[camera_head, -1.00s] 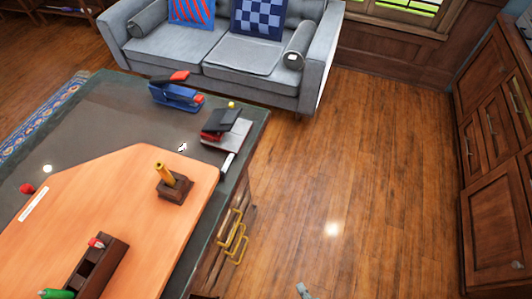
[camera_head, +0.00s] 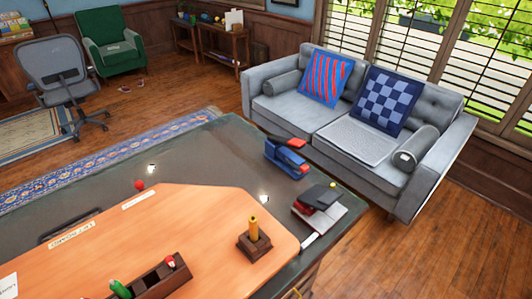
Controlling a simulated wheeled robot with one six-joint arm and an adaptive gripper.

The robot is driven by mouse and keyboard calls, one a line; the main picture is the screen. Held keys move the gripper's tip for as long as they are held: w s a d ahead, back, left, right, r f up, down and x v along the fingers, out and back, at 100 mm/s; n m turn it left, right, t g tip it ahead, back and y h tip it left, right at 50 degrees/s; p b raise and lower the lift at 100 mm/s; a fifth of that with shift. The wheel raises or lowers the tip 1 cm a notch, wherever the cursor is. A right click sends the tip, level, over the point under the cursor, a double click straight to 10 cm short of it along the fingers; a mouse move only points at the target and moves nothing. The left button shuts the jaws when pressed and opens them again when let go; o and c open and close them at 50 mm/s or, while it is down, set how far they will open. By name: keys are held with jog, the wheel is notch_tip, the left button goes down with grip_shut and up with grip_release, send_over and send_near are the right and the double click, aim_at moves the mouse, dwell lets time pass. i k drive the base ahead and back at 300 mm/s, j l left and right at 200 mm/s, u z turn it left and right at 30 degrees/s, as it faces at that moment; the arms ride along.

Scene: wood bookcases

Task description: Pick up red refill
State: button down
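I cannot tell for sure which thing is the red refill. Another small red-topped thing (camera_head: 170,262) stands in the dark wooden holder (camera_head: 151,284) at the near edge of the picture, by a green-topped one (camera_head: 120,289). My gripper is not in view.
The desk (camera_head: 215,158) fills the near part. On it are a yellow pencil-like thing in a wooden block (camera_head: 253,245), a blue and red stapler-like thing (camera_head: 287,157), and stacked books (camera_head: 319,206). A grey sofa (camera_head: 275,108) stands behind; wood floor (camera_head: 450,235) is clear on the right.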

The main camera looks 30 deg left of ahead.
aim_at(168, 260)
jog(key=u, duration=1.4)
